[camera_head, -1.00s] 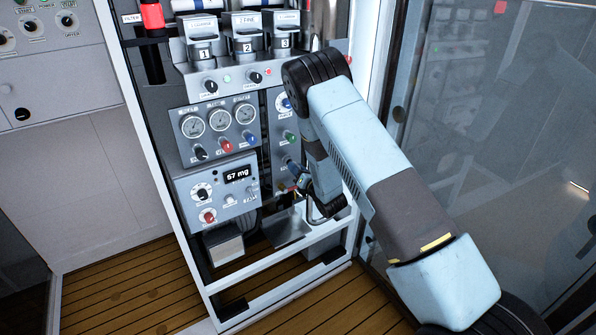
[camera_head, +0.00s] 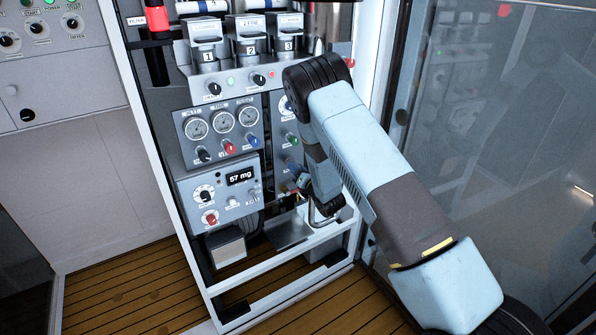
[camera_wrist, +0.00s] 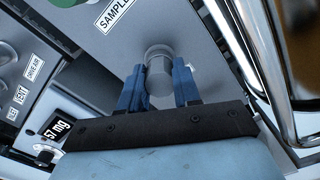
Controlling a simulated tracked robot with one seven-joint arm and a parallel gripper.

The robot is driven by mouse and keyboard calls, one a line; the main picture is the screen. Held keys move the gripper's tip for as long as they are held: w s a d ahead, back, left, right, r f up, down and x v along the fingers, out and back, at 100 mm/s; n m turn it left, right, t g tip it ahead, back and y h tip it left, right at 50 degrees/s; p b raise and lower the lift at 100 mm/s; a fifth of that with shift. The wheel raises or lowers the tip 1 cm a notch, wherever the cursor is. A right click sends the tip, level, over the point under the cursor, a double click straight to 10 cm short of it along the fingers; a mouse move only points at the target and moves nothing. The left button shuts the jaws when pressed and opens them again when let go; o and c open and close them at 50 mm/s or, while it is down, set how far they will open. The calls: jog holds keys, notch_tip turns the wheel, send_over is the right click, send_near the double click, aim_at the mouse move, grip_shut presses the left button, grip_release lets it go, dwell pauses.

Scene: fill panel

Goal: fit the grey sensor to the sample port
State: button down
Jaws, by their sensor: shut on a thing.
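In the wrist view my gripper (camera_wrist: 158,76) has its two blue fingers on either side of a grey cylinder, the grey sensor (camera_wrist: 160,86), and is shut on it. The sensor points towards the grey panel, close to the white SAMPLE label (camera_wrist: 115,13). A round grey end shows at its far side; I cannot tell whether this is the sample port or the sensor, or whether they touch. In the head view my gripper (camera_head: 302,183) is low at the panel's right side, mostly hidden by my arm. The sensor and port are not clear there.
A shiny metal pipe (camera_wrist: 268,60) runs close on the right in the wrist view. A display box reading 57 mg (camera_head: 241,176) is left of my gripper. A metal tray (camera_head: 287,231) and white frame bar (camera_head: 290,258) lie below. A glass wall (camera_head: 480,150) stands right.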

jog(key=c, duration=0.7)
grip_release()
jog(key=v, duration=1.3)
jog(key=shift+s+d+f, duration=0.15)
jog(key=shift+s, duration=0.15)
jog(key=shift+w, duration=0.1)
